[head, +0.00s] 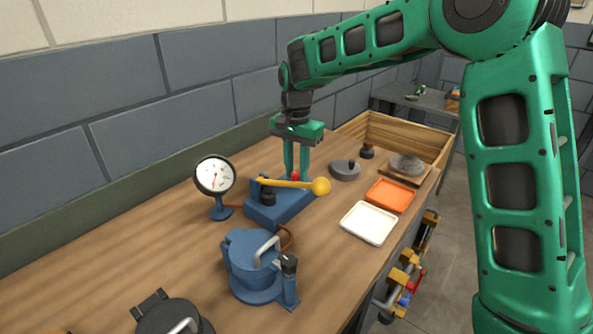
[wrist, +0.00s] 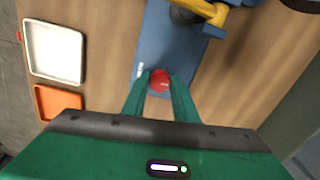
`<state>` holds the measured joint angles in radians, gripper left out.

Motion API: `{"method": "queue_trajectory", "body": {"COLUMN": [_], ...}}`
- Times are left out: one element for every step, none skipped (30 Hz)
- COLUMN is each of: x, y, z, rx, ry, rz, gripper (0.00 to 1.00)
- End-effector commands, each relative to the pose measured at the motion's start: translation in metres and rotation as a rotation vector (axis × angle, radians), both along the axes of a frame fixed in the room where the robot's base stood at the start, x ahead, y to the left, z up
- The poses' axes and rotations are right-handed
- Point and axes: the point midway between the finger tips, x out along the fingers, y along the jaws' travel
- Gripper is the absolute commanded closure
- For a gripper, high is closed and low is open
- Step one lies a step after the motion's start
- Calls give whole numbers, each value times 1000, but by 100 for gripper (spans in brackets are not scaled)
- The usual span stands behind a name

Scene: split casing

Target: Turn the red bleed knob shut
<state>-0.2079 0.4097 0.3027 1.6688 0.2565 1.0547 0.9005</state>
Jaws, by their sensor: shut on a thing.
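The red bleed knob (wrist: 160,80) sits on the blue base block (wrist: 170,40) in the wrist view. In the head view the knob (head: 295,177) shows as a small red spot at the lower end of my fingers. My gripper (head: 296,172) points straight down over the block. Its two green fingers are shut on the knob, one on each side, as the wrist view (wrist: 159,82) shows.
A dial gauge (head: 214,176) stands left of the block. A blue lidded pot (head: 252,262) is in front. A white tray (head: 369,223) and an orange tray (head: 390,195) lie to the right. A grey round part (head: 344,171) and a wooden crate (head: 400,135) are behind.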

Motion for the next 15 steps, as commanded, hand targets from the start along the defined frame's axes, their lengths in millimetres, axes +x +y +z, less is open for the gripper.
{"method": "queue_trajectory", "body": {"x": [2, 2, 2, 2, 2, 2, 2, 2, 2, 2, 2, 1, 1, 1, 1], "y": [1, 1, 1, 1, 1, 1, 2, 2, 2, 2, 2, 2, 2, 1, 1], "z": [1, 1, 1, 1, 1, 1, 1, 1, 1, 1, 1, 1, 1, 0, 0], "rx": [2, 2, 3, 3, 3, 3, 3, 3, 3, 3, 3, 3, 3, 3, 2], "ry": [-7, -7, -6, -6, -6, -6, -6, -6, -6, -6, -6, -6, -5, -5, -4], "rz": [-1, -1, -2, -1, -1, -1, -1, -1, 0, 0, 0, 0, 0, 0, 0], "gripper": [96, 96, 96, 96, 96, 96, 96, 96, 96, 96, 69, 60, 55, 55, 55]}}
